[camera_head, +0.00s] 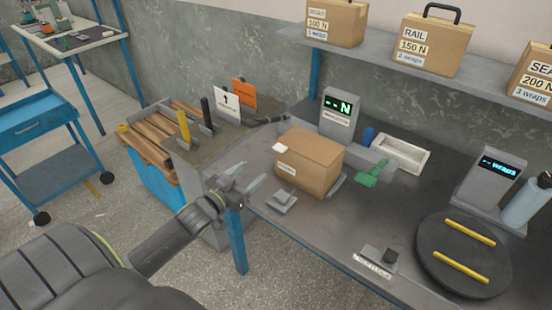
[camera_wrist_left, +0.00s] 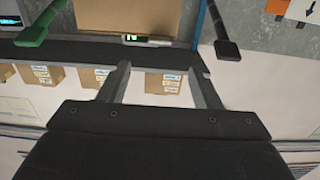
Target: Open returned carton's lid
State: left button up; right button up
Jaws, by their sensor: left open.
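The brown carton (camera_head: 308,172) stands on the grey bench in the head view. Its top looks flat and closed, with a white tag (camera_head: 280,148) at the upper left edge and a white label on its front. It shows partly at the top of the left wrist view (camera_wrist_left: 125,18). My left gripper (camera_head: 252,179) is open and empty, to the left of the carton and apart from it, by the bench's left edge. My right gripper does not show.
A small grey block (camera_head: 282,201) lies in front of the carton. A green tool (camera_head: 371,174) lies to its right, near a white tray (camera_head: 401,153). A display post (camera_head: 341,112) stands behind. A black turntable (camera_head: 432,250) is at right. The front middle bench is mostly clear.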

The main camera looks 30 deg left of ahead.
pick_arm(q)
jog(key=w+d+b, duration=0.1)
jog(key=w+b, duration=0.4)
jog(key=w, duration=0.7)
jog(key=shift+c, duration=0.2)
grip_shut()
